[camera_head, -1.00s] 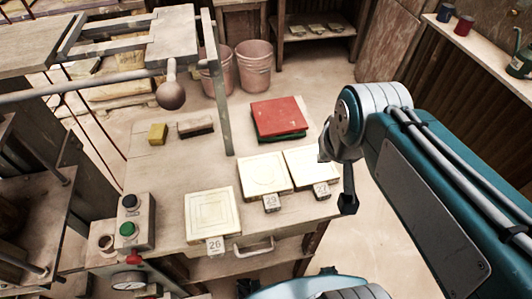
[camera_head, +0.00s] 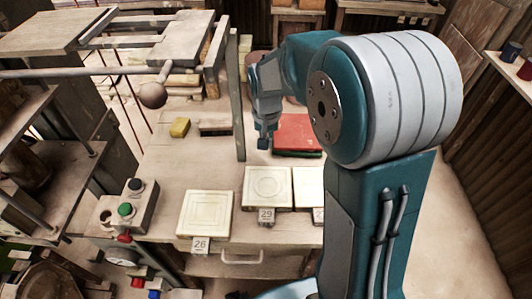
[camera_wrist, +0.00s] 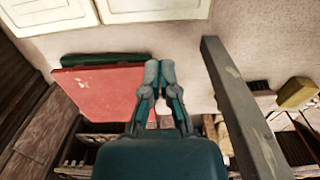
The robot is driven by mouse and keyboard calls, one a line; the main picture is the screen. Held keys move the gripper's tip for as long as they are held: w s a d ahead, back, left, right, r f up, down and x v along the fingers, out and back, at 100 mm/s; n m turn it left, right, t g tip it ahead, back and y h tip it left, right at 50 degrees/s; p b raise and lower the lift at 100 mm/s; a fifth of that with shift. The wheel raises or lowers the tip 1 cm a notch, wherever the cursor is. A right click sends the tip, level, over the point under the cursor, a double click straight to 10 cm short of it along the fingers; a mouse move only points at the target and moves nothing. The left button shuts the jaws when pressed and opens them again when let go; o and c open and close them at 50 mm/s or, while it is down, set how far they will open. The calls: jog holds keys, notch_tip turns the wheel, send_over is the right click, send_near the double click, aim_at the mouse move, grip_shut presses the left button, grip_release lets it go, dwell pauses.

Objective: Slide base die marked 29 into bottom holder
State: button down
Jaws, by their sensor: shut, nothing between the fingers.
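The base die marked 29 (camera_head: 268,185) is a cream square plate with a round outline and a small number tag at its front edge. It lies flat on the table between the die marked 26 (camera_head: 208,212) and a third die (camera_head: 307,188), partly hidden by my arm. My gripper (camera_head: 263,141) is shut and empty, behind die 29 and beside the red plate. In the wrist view, my gripper (camera_wrist: 160,70) points over bare tabletop, with two die edges at the top, their numbers not visible. I cannot clearly make out the bottom holder.
A red plate (camera_head: 297,133) lies on a green one right of my gripper. An upright post (camera_head: 237,100) stands close left of it. A yellow block (camera_head: 180,127), a brush (camera_head: 215,128) and a button box (camera_head: 128,207) are further left. A ball-ended lever (camera_head: 153,94) hangs over the table.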

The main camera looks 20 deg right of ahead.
aim_at(270, 163)
jog(key=f, duration=0.2)
jog(key=d+f, duration=0.1)
jog(key=f, duration=0.5)
jog(key=shift+d+f, duration=0.15)
jog(key=shift+f, duration=0.05)
jog(key=shift+a+f, duration=0.35)
jog(key=shift+f, duration=0.1)
jog(key=shift+d, duration=0.15)
jog(key=shift+s, duration=0.1)
